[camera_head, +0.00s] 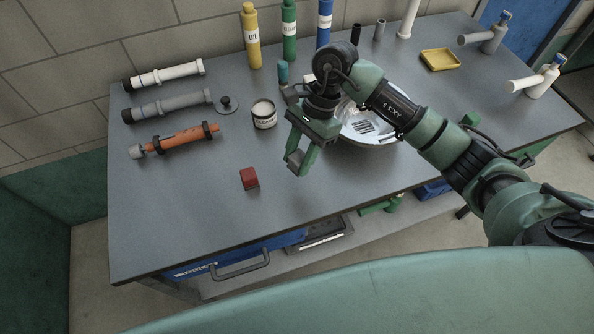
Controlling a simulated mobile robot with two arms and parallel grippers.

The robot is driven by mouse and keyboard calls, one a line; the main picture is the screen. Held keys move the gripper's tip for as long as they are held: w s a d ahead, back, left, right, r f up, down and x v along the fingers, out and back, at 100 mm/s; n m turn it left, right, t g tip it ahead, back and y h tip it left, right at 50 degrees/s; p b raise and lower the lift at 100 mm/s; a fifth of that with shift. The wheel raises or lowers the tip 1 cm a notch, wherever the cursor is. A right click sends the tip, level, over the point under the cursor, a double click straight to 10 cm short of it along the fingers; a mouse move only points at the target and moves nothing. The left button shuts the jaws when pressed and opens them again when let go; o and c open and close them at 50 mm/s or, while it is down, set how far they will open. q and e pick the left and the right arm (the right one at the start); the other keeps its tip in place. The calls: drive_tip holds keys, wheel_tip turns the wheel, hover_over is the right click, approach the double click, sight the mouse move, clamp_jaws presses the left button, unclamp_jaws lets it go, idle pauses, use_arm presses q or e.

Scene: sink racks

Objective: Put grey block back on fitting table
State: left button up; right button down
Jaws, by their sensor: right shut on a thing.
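The fitting table (190,215) has a wide grey top and fills the middle of the head view. My right gripper (300,168) reaches in from the right, over the middle of the table, pointing down. It is shut on a small grey block (295,157), which shows between its fingers and is partly hidden by them. The block appears held above the tabletop, though the exact height is hard to tell. My left gripper is not in view.
A red block (249,178) lies left of my gripper, near a tin (264,114). A sink basin (372,125) sits behind my arm. Pipes, including an orange one (183,139), lie at the left, and bottles (251,36) stand at the back. The front left tabletop is clear.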

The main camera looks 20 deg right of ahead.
sight(297, 167)
wheel_tip(297, 167, down, 4)
drive_tip(key=shift+a+r+p, duration=0.1)
drive_tip(key=shift+p, duration=0.25)
wheel_tip(297, 167, down, 4)
drive_tip(key=shift+f+p, duration=0.1)
drive_tip(key=shift+p, duration=0.45)
drive_tip(key=shift+f, duration=0.15)
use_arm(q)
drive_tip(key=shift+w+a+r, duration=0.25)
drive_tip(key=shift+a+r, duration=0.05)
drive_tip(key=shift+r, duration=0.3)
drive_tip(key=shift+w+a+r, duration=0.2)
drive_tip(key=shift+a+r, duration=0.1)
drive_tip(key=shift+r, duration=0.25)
use_arm(e)
drive_tip(key=shift+f, duration=0.2)
drive_tip(key=c, duration=0.9)
unclamp_jaws()
drive_tip(key=shift+c, duration=0.2)
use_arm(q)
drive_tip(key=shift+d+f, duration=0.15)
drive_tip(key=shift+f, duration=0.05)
